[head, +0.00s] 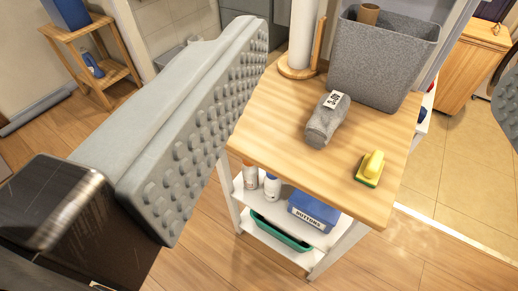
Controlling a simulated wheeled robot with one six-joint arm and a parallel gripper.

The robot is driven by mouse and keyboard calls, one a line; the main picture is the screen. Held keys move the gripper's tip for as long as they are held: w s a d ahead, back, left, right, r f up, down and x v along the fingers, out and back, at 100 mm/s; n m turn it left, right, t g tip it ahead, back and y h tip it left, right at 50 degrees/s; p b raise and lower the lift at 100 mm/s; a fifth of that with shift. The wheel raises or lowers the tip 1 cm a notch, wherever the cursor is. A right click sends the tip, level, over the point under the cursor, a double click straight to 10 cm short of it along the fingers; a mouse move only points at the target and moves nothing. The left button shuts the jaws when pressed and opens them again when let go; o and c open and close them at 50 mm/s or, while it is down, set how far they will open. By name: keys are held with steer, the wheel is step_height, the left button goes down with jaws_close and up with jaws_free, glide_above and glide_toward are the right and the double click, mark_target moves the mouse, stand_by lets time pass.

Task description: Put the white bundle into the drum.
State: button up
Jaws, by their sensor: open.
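A grey rolled bundle (325,122) with a white label lies on the wooden top of a small cart (275,128). No plainly white bundle shows, and I cannot tell if this grey one is the one named. My gripper (384,75) is open. Its large studded left finger fills the left of the view, and a bit of the right finger shows at the right edge. The bundle appears between the fingers, and nothing is held.
A grey bin (375,65) stands behind the bundle, beside a paper roll (300,35) on a wooden holder. Below are a blue box (313,211), bottles and a green tray (280,232). The cart top's front left is bare.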

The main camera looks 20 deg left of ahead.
steer(key=shift+c, duration=0.7)
steer(key=m+g+y, duration=0.2)
steer(key=m+g, duration=0.2)
steer(key=g, duration=0.8)
glide_above(332, 112)
steer(key=s+d, duration=0.2)
steer(key=s, duration=0.5)
step_height(332, 112, down, 16)
steer(key=x, duration=1.2)
steer(key=shift+w+d+f, duration=0.15)
steer(key=shift+w+f, duration=0.05)
steer(key=shift+w, duration=0.15)
steer(key=shift+w+x, duration=0.25)
steer(key=shift+x, duration=2.4)
steer(key=shift+d+r, duration=0.1)
steer(key=shift+d, duration=0.05)
steer(key=shift+c, duration=0.4)
steer(key=c, duration=0.7)
steer(key=shift+o, duration=0.2)
steer(key=shift+r, duration=0.15)
